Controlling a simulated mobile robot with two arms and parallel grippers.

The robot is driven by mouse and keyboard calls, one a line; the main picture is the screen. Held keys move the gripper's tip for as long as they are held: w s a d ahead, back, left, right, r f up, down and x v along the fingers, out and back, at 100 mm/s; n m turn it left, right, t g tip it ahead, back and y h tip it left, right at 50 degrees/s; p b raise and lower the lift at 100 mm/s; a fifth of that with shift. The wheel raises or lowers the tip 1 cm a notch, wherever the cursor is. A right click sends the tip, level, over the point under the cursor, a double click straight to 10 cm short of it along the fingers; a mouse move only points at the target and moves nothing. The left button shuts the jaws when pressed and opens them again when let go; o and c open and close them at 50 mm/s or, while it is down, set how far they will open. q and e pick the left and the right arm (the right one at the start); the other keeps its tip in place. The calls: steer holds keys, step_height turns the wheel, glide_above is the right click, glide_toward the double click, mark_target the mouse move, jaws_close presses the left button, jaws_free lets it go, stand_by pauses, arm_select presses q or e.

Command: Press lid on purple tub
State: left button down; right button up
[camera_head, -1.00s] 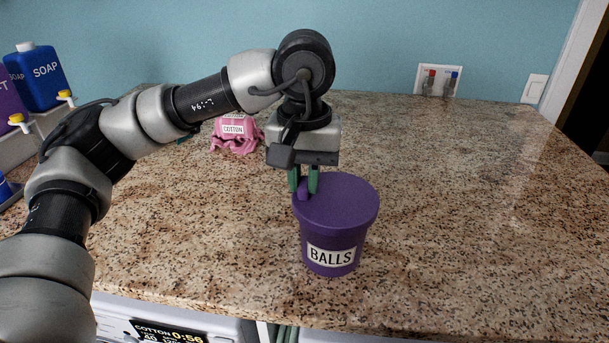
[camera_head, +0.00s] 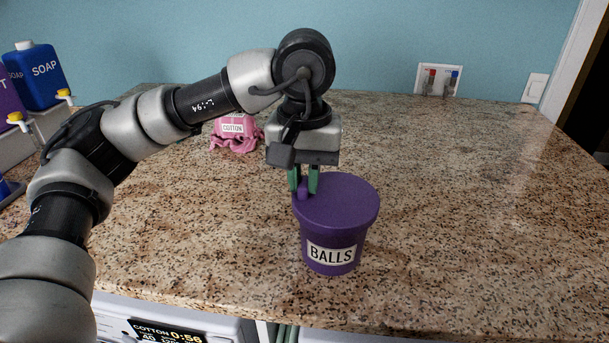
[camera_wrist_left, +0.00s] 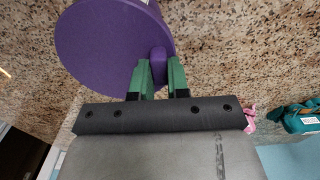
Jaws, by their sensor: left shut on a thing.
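The purple tub (camera_head: 333,245), labelled BALLS, stands upright on the granite counter. Its purple lid (camera_head: 342,200) sits on top of it and looks level; whether it is fully seated I cannot tell. The lid also shows in the left wrist view (camera_wrist_left: 105,50). My left gripper (camera_head: 303,186) points down at the lid's left edge. Its green fingers are shut on the small purple tab (camera_wrist_left: 158,60) at the lid's rim. The right gripper is not in view.
A pink cloth bag (camera_head: 234,132) labelled COTTON lies behind my left arm. Soap bottles (camera_head: 41,76) stand at the far left. A wall plate with red and blue taps (camera_head: 438,80) is at the back. The counter right of the tub is clear.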

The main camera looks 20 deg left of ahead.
arm_select(q)
steer(key=shift+f+b, duration=0.2)
steer(key=shift+b, duration=0.2)
stand_by(0.3)
steer(key=c, duration=0.5)
jaws_free()
steer(key=shift+c, duration=0.2)
steer(key=shift+r, duration=0.15)
steer(key=shift+r+p, duration=2.55)
steer(key=shift+r, duration=1.35)
jaws_close()
